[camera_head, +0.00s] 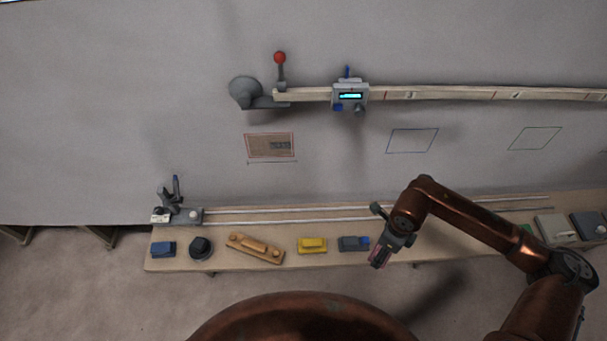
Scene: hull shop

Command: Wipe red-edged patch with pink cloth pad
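The red-edged patch (258,146) is on the grey wall, left of centre; its inside is brown, with a darker small marking at its right. My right arm comes in from the right, and its gripper (380,256) is over the shelf, right of centre, pointing down. A little pink shows at the fingertips, but the pink cloth pad cannot be made out clearly. Whether the fingers are open or shut is too small to tell. The gripper is well below and to the right of the patch. My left gripper is not in view.
The shelf (225,259) carries a blue block (163,249), a dark round knob (201,248), a wooden tool (255,247), a yellow block (312,245) and a grey-blue block (352,243). A rail (440,93) with a display unit (350,95) runs above the patch. Blue (412,141) and green (534,138) outlines lie right.

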